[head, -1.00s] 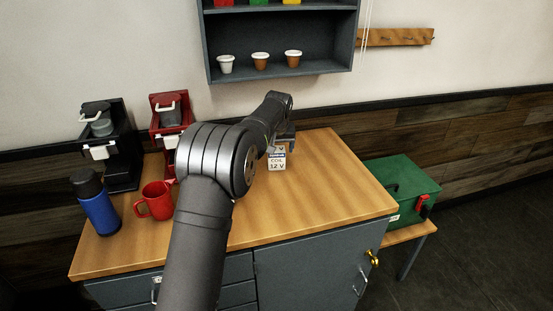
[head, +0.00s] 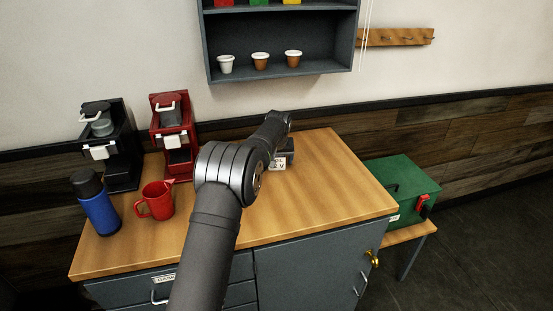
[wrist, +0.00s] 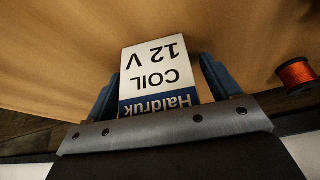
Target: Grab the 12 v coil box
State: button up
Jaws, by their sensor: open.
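The 12 V coil box (wrist: 158,72) is white with a blue band and stands out between the fingers in the wrist view, its lettering upside down there. In the head view the box (head: 278,164) is mostly hidden by my arm, with only part of its label showing. My gripper (wrist: 160,88) is open, with one blue finger on each side of the box. The left finger is very close to the box; a narrow gap shows at the right finger. I cannot tell whether either finger touches it.
An orange spool (wrist: 296,73) lies right of the gripper in the wrist view. A red mug (head: 156,200), a blue bottle (head: 96,202), a black brewer (head: 110,145) and a red brewer (head: 175,138) stand left on the wooden counter (head: 335,190). The counter's right side is clear.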

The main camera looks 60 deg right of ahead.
jog(key=c, duration=1.1)
jog(key=shift+c, duration=0.4)
jog(key=shift+r, duration=0.15)
